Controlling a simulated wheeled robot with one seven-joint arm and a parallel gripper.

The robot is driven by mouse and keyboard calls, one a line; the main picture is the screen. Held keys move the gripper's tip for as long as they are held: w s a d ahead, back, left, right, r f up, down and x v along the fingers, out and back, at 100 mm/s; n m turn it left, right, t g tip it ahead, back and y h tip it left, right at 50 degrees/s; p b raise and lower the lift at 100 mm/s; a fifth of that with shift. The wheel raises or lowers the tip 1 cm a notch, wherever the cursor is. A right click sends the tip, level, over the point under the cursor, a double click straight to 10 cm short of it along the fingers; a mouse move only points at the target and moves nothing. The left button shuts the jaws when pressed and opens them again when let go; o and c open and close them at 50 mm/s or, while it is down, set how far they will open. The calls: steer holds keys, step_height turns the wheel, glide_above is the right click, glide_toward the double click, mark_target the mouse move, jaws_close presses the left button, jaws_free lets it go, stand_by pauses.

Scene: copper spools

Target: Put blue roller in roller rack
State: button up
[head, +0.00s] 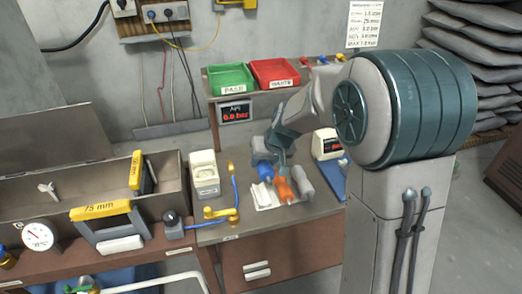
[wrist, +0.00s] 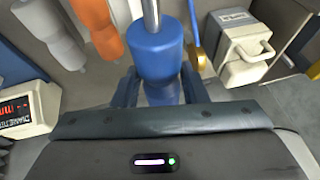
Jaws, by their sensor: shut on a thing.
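The blue roller (head: 265,170), with a metal shaft end, is held between the fingers of my gripper (head: 277,152) over the workbench. In the wrist view the blue roller (wrist: 156,58) stands out forward between the two blue fingers of my gripper (wrist: 159,88), which is shut on it. A white piece (head: 263,197) that looks like the roller rack lies just in front of it. An orange roller (head: 284,190) and a grey roller (head: 303,181) are to the right. I cannot tell whether the blue roller touches the rack.
A cream box (head: 204,176) and a brass fitting with a blue hose (head: 220,212) are to the left. A cream display unit (head: 327,143) is to the right. Green (head: 231,78) and red (head: 275,73) bins stand on the shelf behind.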

steer(key=shift+s+d, duration=0.1)
steer(key=shift+s+a+f+b, duration=0.15)
steer(key=shift+a+f+b, duration=0.2)
steer(key=shift+f+b, duration=0.3)
steer(key=shift+d+f+b, duration=0.1)
steer(key=shift+f+b, duration=1.8)
steer(key=shift+f, duration=1.1)
steer(key=shift+f+b, duration=1.95)
steer(key=shift+b, duration=0.1)
steer(key=o, duration=1.2)
steer(key=shift+o, duration=0.2)
